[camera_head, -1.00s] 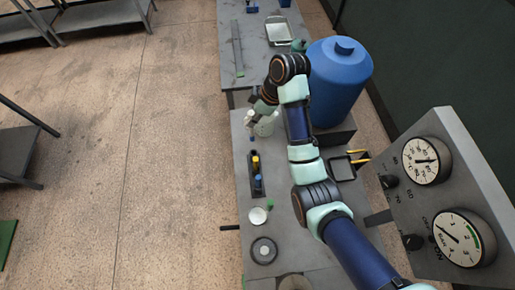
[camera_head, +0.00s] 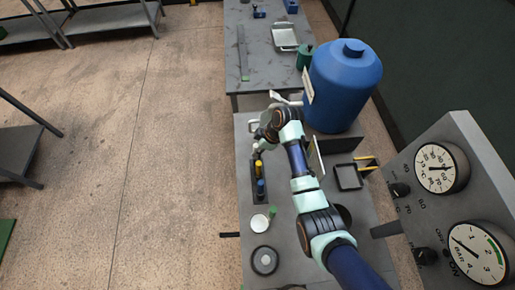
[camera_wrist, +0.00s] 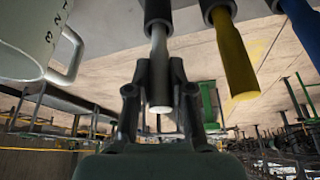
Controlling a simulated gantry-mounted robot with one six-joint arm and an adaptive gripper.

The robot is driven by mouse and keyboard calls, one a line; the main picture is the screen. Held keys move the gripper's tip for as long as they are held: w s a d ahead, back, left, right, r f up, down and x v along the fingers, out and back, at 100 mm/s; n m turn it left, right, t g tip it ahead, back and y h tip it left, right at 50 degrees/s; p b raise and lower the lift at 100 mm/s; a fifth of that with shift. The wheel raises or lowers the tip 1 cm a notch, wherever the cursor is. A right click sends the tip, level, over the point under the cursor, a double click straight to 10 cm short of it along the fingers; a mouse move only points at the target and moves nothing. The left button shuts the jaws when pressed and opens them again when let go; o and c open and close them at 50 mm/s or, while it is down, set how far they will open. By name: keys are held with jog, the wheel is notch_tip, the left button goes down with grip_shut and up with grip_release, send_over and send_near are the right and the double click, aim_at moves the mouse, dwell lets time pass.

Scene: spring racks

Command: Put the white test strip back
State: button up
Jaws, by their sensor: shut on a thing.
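The dark rack (camera_head: 257,195) lies on the near bench with a yellow strip (camera_head: 259,167) and a blue strip (camera_head: 261,186) standing in it. My gripper (camera_head: 256,149) is at the rack's far end, beyond the yellow strip. In the wrist view my gripper (camera_wrist: 160,100) is shut on the white test strip (camera_wrist: 159,70). One end of the white strip meets a dark sleeve of the rack (camera_wrist: 160,12), in line with it; how deep it sits is hidden. The yellow strip (camera_wrist: 235,65) and blue strip (camera_wrist: 302,25) are in neighbouring sleeves.
A white mug (camera_wrist: 28,40) is close beside my gripper in the wrist view. A blue barrel (camera_head: 343,85) and a dark tray (camera_head: 348,177) are to the right. A white-topped round container (camera_head: 260,223) and grey disc (camera_head: 265,260) are nearer. Gauges (camera_head: 440,168) stand at right.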

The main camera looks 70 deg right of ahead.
jog(key=shift+f, duration=0.15)
jog(key=o, duration=0.8)
jog(key=shift+s+r, duration=0.1)
jog(key=shift+r, duration=0.45)
jog(key=p+v, duration=0.1)
jog(key=v, duration=1)
jog(key=shift+s+r, duration=0.1)
jog(key=shift+s, duration=0.05)
